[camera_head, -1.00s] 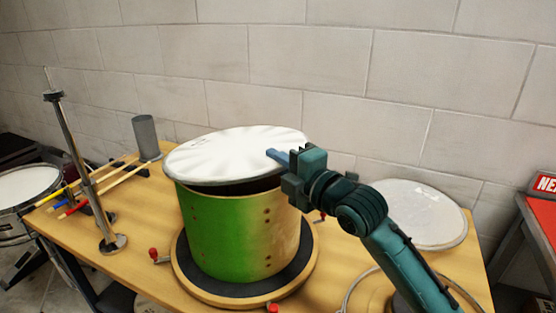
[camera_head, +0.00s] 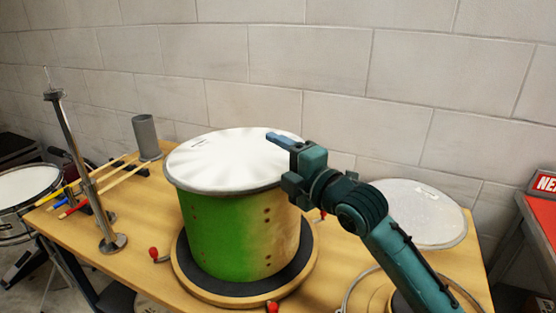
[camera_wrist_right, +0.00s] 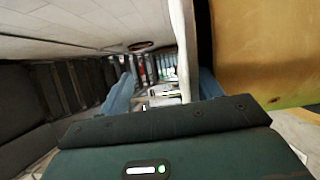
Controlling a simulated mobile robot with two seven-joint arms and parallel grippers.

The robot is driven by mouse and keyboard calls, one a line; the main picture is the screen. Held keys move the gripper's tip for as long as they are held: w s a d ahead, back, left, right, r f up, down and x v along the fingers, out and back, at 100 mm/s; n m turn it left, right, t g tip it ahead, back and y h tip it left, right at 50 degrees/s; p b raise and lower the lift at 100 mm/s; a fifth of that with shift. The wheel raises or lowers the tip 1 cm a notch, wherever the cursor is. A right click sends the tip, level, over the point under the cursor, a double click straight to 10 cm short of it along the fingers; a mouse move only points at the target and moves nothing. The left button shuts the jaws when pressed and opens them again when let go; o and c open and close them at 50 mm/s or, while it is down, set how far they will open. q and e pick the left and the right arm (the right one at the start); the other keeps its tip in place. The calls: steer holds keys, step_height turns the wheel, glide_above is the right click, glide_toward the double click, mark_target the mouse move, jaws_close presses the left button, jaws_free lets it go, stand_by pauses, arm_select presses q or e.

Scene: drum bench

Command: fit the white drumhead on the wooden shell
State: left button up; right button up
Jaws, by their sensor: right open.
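The white drumhead (camera_head: 220,160) lies level across the top of the wooden shell (camera_head: 228,235), which has a green and pale tan finish. Its rim covers the shell's top edge, and no gap shows at the front. My right gripper (camera_head: 274,137) is open at the drumhead's right edge, with one blue finger showing above the white surface. In the right wrist view, the gripper's blue fingers (camera_wrist_right: 166,88) stand apart, with the white drumhead edge (camera_wrist_right: 184,45) between them and the shell (camera_wrist_right: 265,50) at the right. Contact cannot be told. My left gripper is not in view.
The shell stands on a round black-topped base (camera_head: 215,288) on the wooden bench (camera_head: 135,210). Another round white head (camera_head: 425,215) lies at right. A metal stand (camera_head: 82,165), drumsticks (camera_head: 115,170) and a grey cylinder (camera_head: 146,137) are at left. A block wall is behind.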

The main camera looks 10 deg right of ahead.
steer(key=shift+o, duration=0.3)
steer(key=shift+f, duration=0.35)
steer(key=shift+s+d+f, duration=0.1)
steer(key=shift+s+f, duration=0.05)
steer(key=shift+s, duration=0.15)
arm_select(q)
steer(key=b, duration=0.1)
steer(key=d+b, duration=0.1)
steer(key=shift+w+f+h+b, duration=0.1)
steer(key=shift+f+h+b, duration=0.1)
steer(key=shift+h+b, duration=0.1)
arm_select(e)
steer(key=v, duration=1.2)
steer(key=shift+s+r, duration=0.3)
steer(key=shift+r, duration=0.1)
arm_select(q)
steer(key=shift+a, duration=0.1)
arm_select(e)
steer(key=shift+d, duration=0.15)
